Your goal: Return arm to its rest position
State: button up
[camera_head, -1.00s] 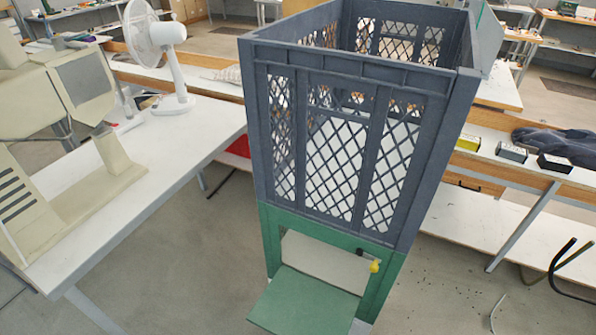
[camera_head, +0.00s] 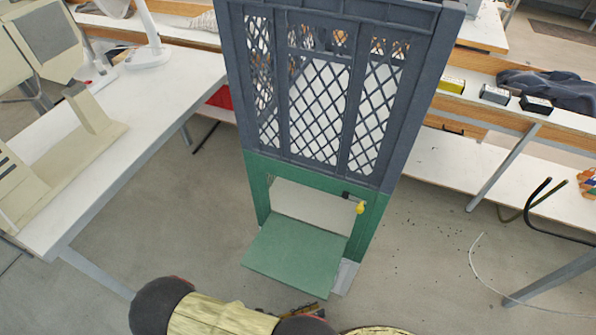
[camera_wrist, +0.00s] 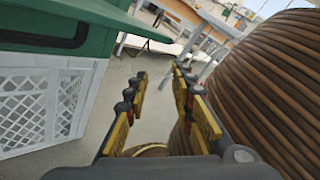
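My gripper (camera_wrist: 160,88) shows in the wrist view, with its two yellow and black fingers apart and bare floor seen between them. Nothing is held between them. In the head view the fingers are not visible. Gold and black rounded parts at the bottom edge look like my arm. The tall machine in the middle has a dark grey mesh guard (camera_head: 318,105) above a green base (camera_head: 372,222). A green flap (camera_head: 297,256) sticks out from its front, with a yellow knob (camera_head: 361,208) at the upper right of the opening.
A white table (camera_head: 150,120) stands at left with a beige device (camera_head: 60,180). A bench with small boxes (camera_head: 495,94) is at right. In the wrist view, a brown ribbed surface (camera_wrist: 275,75) fills the right, close to the fingers; a green panel and white lattice (camera_wrist: 40,105) are at left.

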jog(key=w+r+m+g+y+p, duration=0.3)
jog(key=r+m+g+y, duration=0.8)
jog(key=r+m, duration=1.2)
jog(key=d+r+m+t+y, duration=0.1)
jog(key=d+r+m+t, duration=0.1)
jog(key=d+r, duration=0.3)
jog(key=w+d+r+m+t+y, duration=0.1)
jog(key=d+r+t, duration=0.3)
jog(key=r, duration=0.7)
jog(key=d+r+m+t+y, duration=0.2)
jog(key=d+r+m+t, duration=0.1)
jog(key=r, duration=0.6)
jog(key=d+t, duration=0.1)
jog(key=d, duration=0.1)
jog(key=shift+w+d+y+p, duration=0.25)
jog(key=shift+d+y+p, duration=0.05)
jog(key=shift+c, duration=0.4)
